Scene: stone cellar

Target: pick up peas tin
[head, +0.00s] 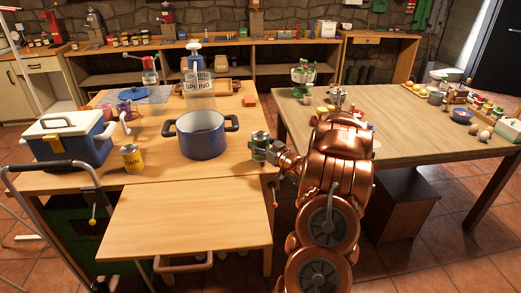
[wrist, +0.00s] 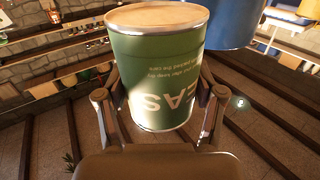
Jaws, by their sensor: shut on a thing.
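The peas tin is a green can with pale lettering and a tan end, large in the middle of the wrist view (wrist: 158,65). In the head view the tin (head: 260,141) is small, at the right edge of the left table, beside the blue pot. My gripper (wrist: 160,110) is shut on the tin, with one finger on each side of it. In the head view my gripper (head: 268,152) reaches in from the right and partly covers the tin. I cannot tell whether the tin touches the table.
A blue pot (head: 201,142) stands left of the tin. A yellow corn tin (head: 132,158), a blue and white cooler (head: 70,143) and a spring water bottle (head: 199,88) are on the same table (head: 235,105). A second table (head: 420,120) stands to the right, with a gap between.

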